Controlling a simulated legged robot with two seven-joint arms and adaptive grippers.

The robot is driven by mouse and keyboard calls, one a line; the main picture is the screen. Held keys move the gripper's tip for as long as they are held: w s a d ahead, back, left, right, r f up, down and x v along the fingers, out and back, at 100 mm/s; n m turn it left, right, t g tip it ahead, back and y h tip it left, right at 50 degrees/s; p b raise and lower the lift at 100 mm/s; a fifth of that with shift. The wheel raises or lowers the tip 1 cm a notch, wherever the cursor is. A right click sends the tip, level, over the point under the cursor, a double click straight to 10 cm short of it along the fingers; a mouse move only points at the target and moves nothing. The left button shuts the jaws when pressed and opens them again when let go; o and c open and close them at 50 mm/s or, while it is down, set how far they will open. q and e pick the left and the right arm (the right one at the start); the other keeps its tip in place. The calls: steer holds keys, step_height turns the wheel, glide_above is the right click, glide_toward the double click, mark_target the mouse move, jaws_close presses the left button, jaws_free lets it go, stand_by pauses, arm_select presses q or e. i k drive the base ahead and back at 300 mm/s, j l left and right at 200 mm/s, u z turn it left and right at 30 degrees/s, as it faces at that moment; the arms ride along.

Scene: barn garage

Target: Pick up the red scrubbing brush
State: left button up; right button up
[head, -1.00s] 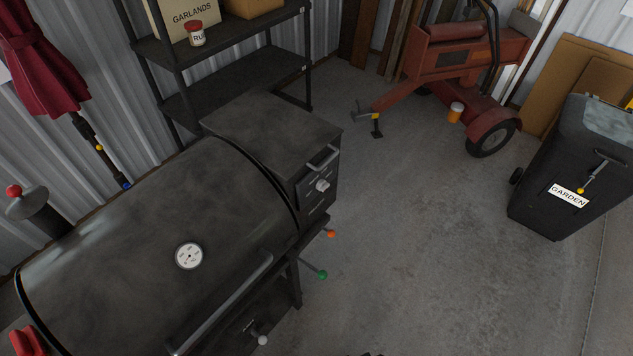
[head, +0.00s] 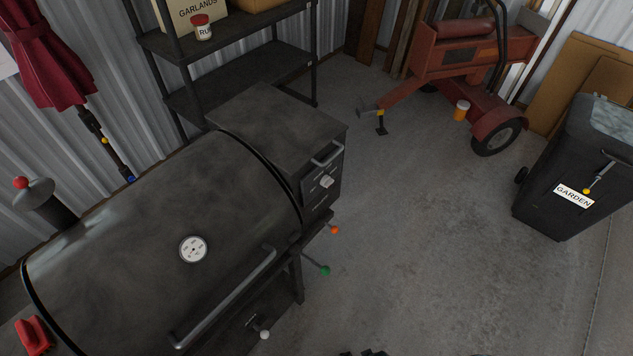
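The red scrubbing brush (head: 34,335) shows in the head view at the lower left corner. It rests on a dark surface at the left end of the black grill (head: 150,240), beside the lid. Its handle is red; its lower part is hard to make out. A small dark piece at the bottom edge, right of centre, may be part of a gripper, but too little shows to tell. Neither gripper can be clearly made out.
The grill's lid handle (head: 225,300) juts toward the front. A shelf rack (head: 240,80) stands behind the grill. A red wheeled machine (head: 455,75) and a black garden bin (head: 570,170) stand at the right. The concrete floor (head: 420,240) between them is clear.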

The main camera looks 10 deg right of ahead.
mark_target(33, 334)
steer(key=u, duration=2.15)
steer(key=j+z, duration=0.15)
steer(key=z, duration=0.3)
steer(key=j+z, duration=0.15)
steer(key=z, duration=0.35)
steer(key=j+z, duration=0.1)
steer(key=z, duration=0.35)
steer(key=k+j+z, duration=0.1)
steer(key=z, duration=0.4)
